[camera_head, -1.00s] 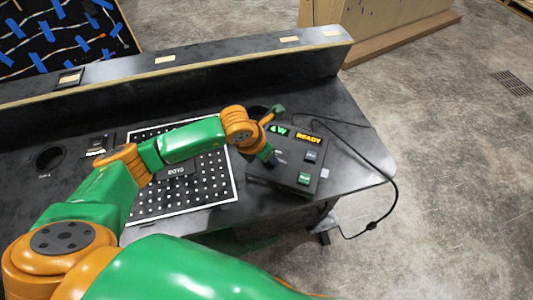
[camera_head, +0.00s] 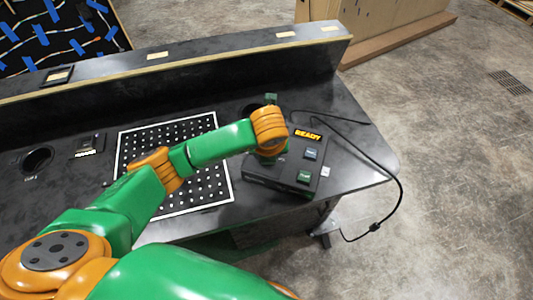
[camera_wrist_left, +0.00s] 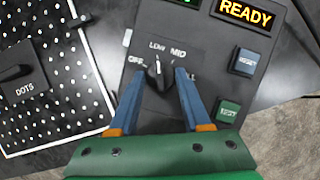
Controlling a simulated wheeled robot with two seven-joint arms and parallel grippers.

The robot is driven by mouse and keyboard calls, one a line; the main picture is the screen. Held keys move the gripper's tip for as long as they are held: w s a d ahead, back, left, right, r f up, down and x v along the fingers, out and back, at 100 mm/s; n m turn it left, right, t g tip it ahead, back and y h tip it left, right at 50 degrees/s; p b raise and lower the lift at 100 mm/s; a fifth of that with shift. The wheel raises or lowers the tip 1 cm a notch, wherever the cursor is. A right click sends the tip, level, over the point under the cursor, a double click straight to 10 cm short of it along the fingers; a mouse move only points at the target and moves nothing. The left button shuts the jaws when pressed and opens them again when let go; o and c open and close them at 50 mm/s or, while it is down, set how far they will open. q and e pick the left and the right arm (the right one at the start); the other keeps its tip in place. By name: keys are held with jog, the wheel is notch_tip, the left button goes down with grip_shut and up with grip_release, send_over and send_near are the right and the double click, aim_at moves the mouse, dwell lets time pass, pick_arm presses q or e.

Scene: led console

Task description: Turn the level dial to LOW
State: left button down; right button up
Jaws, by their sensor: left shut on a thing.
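The level dial (camera_wrist_left: 158,78) is a dark knob on the black console (camera_head: 321,184). In the left wrist view its pale pointer mark points up at the LOW label (camera_wrist_left: 157,47), with OFF to the left and MID to the right. The label further right is partly hidden by a finger. My left gripper (camera_wrist_left: 160,76) is shut on the dial, with one blue finger on each side. In the head view my left wrist covers the dial and the fingers. My right gripper is not in view.
The console has an amber READY display (camera_head: 308,135), a blue-grey button (camera_head: 311,153) and a green TEST button (camera_head: 304,176). A white-dotted black panel (camera_head: 200,203) labelled DOTS lies left of it. A black cable (camera_head: 397,185) hangs over the table's right edge.

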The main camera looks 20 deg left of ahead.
aim_at(268, 170)
pick_arm(q)
jog(key=shift+n, duration=0.4)
jog(key=shift+c, duration=1.8)
grip_release()
jog(key=shift+d+r, duration=0.1)
jog(key=shift+r, duration=0.1)
jog(key=a+p+v, duration=0.1)
jog(key=v, duration=0.5)
jog(key=shift+d+r+p, duration=0.3)
jog(key=shift+d, duration=0.25)
